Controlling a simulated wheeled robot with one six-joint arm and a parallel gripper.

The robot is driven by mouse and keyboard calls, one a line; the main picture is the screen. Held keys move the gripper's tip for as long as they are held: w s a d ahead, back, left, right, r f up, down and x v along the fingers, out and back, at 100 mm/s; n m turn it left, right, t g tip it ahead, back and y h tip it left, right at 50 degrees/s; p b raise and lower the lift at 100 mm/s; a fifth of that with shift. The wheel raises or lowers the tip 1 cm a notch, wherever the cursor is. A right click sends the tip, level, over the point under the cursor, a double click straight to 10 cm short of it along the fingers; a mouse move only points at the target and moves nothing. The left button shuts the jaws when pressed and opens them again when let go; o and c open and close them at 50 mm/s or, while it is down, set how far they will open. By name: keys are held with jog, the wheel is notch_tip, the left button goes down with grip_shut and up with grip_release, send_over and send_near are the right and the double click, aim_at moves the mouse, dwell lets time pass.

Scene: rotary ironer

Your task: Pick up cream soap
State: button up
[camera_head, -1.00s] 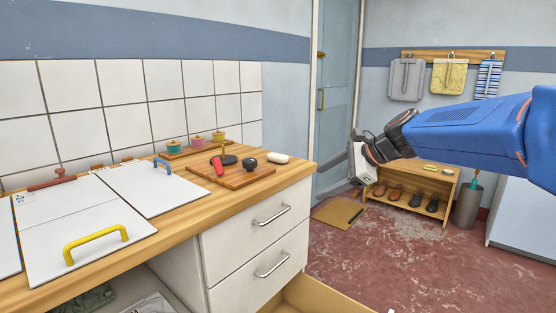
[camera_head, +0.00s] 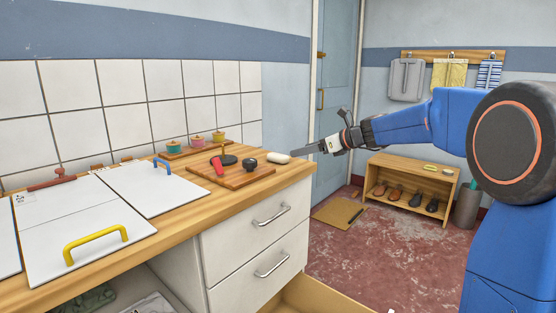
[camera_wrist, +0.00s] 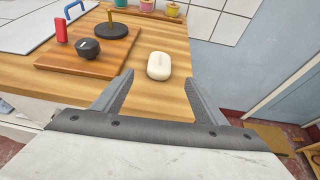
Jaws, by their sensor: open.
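The cream soap (camera_head: 277,157) is a pale, rounded bar lying on the wooden counter near its right end, just right of the cutting board. It also shows in the wrist view (camera_wrist: 159,66), ahead of the fingertips and roughly between their lines. My gripper (camera_head: 311,148) is just right of the soap in the head view, level with or slightly above the counter edge. In the wrist view my gripper (camera_wrist: 158,84) has its two fingers spread apart with nothing between them. The fingers do not appear to touch the soap.
A cutting board (camera_head: 253,181) left of the soap holds a black round knob (camera_head: 249,163), a red-handled item (camera_head: 218,166) and a dark disc. Several small coloured pots stand behind. White panels with yellow and blue handles lie further left. The low shoe bench (camera_head: 450,192) stands beyond.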

aim_at(285, 156)
jog(key=x, duration=1.1)
jog(key=shift+f, duration=0.35)
jog(key=shift+c, duration=0.6)
jog(key=c, duration=1)
jog(key=shift+c, duration=0.2)
